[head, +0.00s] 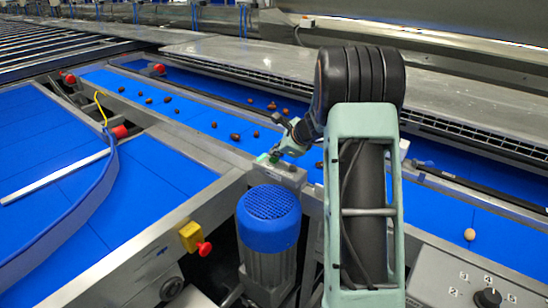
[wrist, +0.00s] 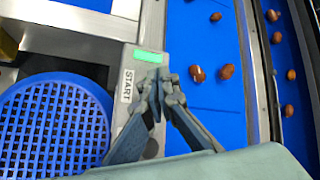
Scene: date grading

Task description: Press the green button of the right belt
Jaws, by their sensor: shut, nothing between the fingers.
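The green button (wrist: 148,56) is a lit green rectangle on a grey control box beside the word START (wrist: 127,86) in the wrist view. In the head view, the grey box (head: 290,174) stands behind the blue-capped motor, with a bit of green (head: 263,158) on top. My gripper (wrist: 158,84) is shut and empty, its fingertips over the box just below the green button in the wrist picture. I cannot tell their height above the box. In the head view my gripper (head: 276,154) is at the box top, partly blurred into it.
The blue-capped motor (head: 269,218) stands in front of the box. Blue belts (head: 190,122) with several brown dates run behind. A yellow-and-red stop button (head: 195,238) is at left, and a panel with a black knob (head: 487,298) at lower right.

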